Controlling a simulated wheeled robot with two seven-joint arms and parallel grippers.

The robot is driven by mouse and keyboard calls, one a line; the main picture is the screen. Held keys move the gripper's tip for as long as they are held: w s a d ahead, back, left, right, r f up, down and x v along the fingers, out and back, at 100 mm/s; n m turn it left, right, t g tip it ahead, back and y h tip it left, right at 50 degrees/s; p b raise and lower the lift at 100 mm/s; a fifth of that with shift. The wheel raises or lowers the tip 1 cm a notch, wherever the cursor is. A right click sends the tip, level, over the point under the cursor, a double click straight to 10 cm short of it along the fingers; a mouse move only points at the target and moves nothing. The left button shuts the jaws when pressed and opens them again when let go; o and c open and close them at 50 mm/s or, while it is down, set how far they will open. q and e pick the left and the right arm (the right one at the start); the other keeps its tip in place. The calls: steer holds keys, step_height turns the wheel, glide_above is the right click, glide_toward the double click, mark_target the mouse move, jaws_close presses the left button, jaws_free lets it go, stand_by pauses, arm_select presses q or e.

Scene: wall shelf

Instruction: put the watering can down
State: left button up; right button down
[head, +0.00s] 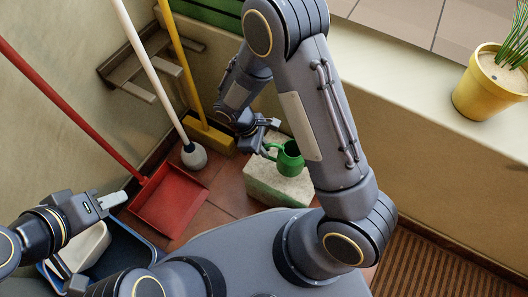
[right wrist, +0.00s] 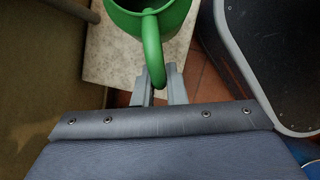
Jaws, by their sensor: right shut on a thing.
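The green watering can (head: 291,160) is at the pale stone block (head: 262,189) beside the wall, and looks upright. In the right wrist view its body (right wrist: 128,18) and looped handle (right wrist: 152,45) show at the top, over the speckled block top (right wrist: 106,55). My right gripper (head: 268,138) is shut on the handle; in the right wrist view its fingers (right wrist: 160,88) stand on both sides of it. I cannot tell whether the can's base touches the block. My left gripper (head: 110,200) is at the lower left, away from the can; its jaw opening is unclear.
A red dustpan (head: 170,200), a white-handled brush (head: 194,157) and a yellow broom (head: 208,136) stand left of the block. A blue bin (head: 130,250) is under my left gripper. A yellow plant pot (head: 488,95) stands on the ledge at right.

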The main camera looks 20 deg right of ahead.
steer(key=w+f+b, duration=0.1)
steer(key=f, duration=0.1)
steer(key=f+b, duration=0.1)
steer(key=f, duration=0.1)
steer(key=w+d+f+b, duration=0.1)
steer(key=f, duration=0.1)
steer(key=shift+w+f, duration=0.25)
steer(key=shift+w, duration=0.1)
steer(key=shift+r, duration=0.1)
steer(key=c, duration=1.5)
jaws_free()
